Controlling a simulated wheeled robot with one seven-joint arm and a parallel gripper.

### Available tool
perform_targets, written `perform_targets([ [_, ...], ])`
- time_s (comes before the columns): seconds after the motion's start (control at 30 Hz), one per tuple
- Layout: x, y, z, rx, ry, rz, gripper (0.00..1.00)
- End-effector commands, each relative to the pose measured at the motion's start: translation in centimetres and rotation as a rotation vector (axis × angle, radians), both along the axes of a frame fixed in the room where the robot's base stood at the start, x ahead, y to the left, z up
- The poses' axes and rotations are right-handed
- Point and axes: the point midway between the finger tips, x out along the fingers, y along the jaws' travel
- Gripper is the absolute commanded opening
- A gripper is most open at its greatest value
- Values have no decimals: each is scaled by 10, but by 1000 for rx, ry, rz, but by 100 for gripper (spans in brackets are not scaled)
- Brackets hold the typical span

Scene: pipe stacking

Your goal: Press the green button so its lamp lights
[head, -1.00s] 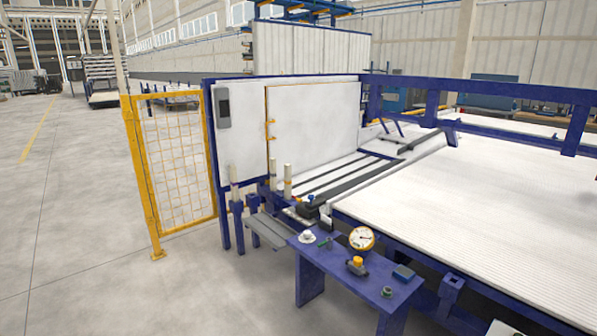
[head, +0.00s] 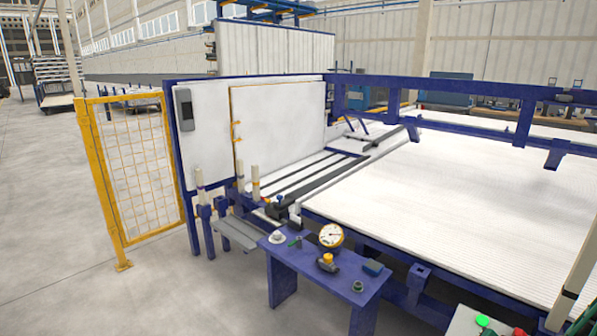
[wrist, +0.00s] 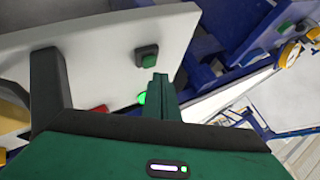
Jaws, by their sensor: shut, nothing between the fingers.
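In the wrist view a white panel (wrist: 108,62) carries a square green button (wrist: 147,54) in a dark housing. A bright green round lamp (wrist: 141,98) shows below it and looks lit. My gripper (wrist: 158,80) is shut and empty. Its fingertips show just below the button in the picture and right of the lamp, which they partly hide; I cannot tell whether they touch anything. In the head view the bright green lamp (head: 482,320) sits on the white panel (head: 462,322) at the bottom right edge.
A red part (wrist: 100,108) sits on the panel left of the lamp. A blue bench (head: 330,275) with a dial gauge (head: 331,235) and small items stands left of the panel in the head view. A large white ribbed bed (head: 470,200) lies behind. Open floor is at left.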

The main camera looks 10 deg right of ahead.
Motion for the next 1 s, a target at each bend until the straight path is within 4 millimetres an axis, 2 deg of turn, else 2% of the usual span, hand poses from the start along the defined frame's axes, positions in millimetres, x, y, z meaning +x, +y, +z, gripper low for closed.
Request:
perform_targets([
  [0.43,0,0,7,-1,0,1,0],
  [1.0,0,0,55,-1,-1,1,0],
])
